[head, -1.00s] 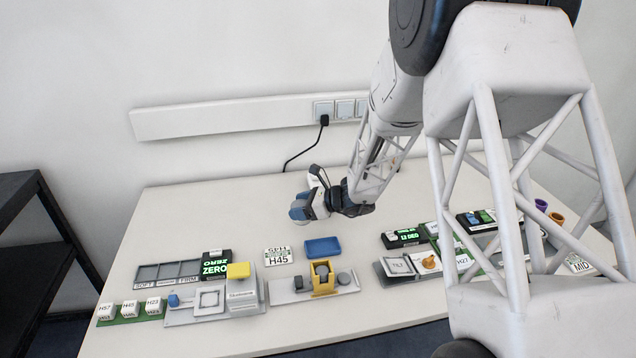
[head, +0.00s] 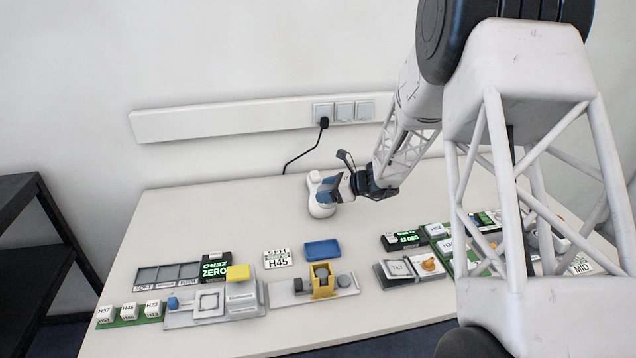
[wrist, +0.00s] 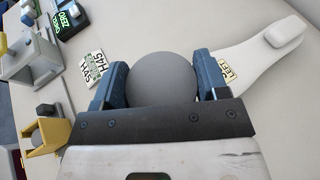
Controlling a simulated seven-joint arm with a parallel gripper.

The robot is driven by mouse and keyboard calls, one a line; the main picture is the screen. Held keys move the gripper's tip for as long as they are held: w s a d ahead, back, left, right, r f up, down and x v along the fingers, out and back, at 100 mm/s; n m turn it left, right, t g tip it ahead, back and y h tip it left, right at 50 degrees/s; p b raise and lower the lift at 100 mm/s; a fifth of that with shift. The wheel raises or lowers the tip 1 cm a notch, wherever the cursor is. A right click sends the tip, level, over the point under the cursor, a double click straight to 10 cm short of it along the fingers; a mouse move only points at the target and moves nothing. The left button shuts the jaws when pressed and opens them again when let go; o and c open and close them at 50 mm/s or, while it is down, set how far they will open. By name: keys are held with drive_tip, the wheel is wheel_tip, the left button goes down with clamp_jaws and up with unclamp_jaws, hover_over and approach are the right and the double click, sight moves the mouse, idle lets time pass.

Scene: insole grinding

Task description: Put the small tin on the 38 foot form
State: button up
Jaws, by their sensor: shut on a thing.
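My gripper (wrist: 162,72) is shut on a round grey thing, seemingly the small tin (wrist: 162,85), between its two blue fingers. In the head view my gripper (head: 331,188) is at the back middle of the table, and the tin cannot be made out there. A white foot-shaped form (head: 319,205) stands close to the fingers. In the wrist view the form (wrist: 252,52) reaches from the right finger to the upper right, with a tag (wrist: 227,74) reading LEFT. I read no 38 on it. Whether the tin touches the form I cannot tell.
A blue tray (head: 322,245), an H45 card (head: 278,257) and a fixture with a yellow bracket (head: 322,292) stand toward the front. A ZERO display (head: 215,268) is at the left, and another display (head: 403,240) at the right. The table's back left is clear.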

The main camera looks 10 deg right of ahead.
drive_tip(key=w, duration=0.5)
drive_tip(key=w+f, duration=0.1)
drive_tip(key=w, duration=1)
drive_tip(key=shift+d+f, duration=0.2)
drive_tip(key=shift+f, duration=0.1)
drive_tip(key=shift+f, duration=1.7)
drive_tip(key=shift+f, duration=0.1)
drive_tip(key=o, duration=1)
